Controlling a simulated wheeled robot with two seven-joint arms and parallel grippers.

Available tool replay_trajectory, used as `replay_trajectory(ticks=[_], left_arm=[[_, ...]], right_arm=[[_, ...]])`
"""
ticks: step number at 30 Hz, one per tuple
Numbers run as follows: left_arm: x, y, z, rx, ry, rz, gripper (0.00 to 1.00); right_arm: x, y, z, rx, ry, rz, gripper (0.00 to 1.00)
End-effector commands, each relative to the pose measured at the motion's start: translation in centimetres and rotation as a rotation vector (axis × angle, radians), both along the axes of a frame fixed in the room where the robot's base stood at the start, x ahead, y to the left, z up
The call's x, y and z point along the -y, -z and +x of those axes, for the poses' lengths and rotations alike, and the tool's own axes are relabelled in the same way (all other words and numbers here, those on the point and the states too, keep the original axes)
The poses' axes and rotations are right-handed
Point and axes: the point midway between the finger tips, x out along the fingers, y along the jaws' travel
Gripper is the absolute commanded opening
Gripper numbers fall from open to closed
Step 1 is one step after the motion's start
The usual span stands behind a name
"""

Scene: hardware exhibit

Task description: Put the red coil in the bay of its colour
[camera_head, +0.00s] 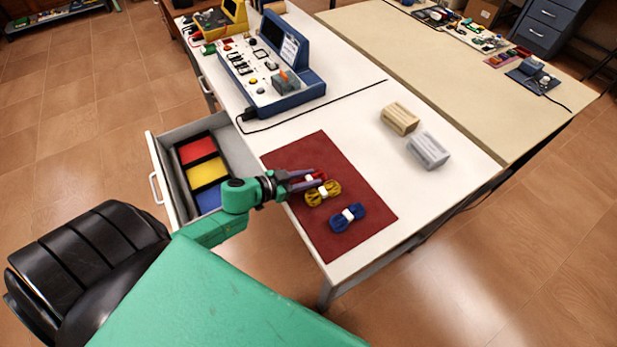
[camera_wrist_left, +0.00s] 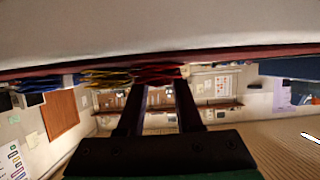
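The red coil (camera_head: 318,175) lies on the dark red mat (camera_head: 340,240), partly hidden by my left gripper (camera_head: 305,181). That gripper is low over the mat, its two fingers apart with the coil at their tips. In the left wrist view the red coil (camera_wrist_left: 157,73) shows just beyond the fingertips of my gripper (camera_wrist_left: 159,90). Whether the fingers touch it cannot be told. The open drawer (camera_head: 172,192) holds a red bay (camera_head: 197,150), a yellow bay (camera_head: 205,173) and a blue bay (camera_head: 208,198). My right gripper is not in view.
A yellow coil (camera_head: 322,194) lies close beside the red one, and a blue coil (camera_head: 347,217) lies farther along the mat. A blue console (camera_head: 280,75) with a cable stands behind. Beige (camera_head: 400,118) and grey (camera_head: 429,151) blocks sit right of the mat.

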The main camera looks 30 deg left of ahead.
Motion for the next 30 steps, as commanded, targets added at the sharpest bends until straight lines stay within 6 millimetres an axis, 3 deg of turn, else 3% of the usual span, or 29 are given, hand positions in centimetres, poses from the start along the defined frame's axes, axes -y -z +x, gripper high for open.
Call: replay_trajectory(ticks=[14, 30], left_arm=[[-0.3, -0.4, -0.5, -0.002, 0.0, 0.0, 0.47], [-4.8, -4.2, -8.3, -0.004, -0.001, 0.0, 0.47]], right_arm=[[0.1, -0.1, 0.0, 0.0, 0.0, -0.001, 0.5], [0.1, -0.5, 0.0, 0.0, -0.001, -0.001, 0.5]])
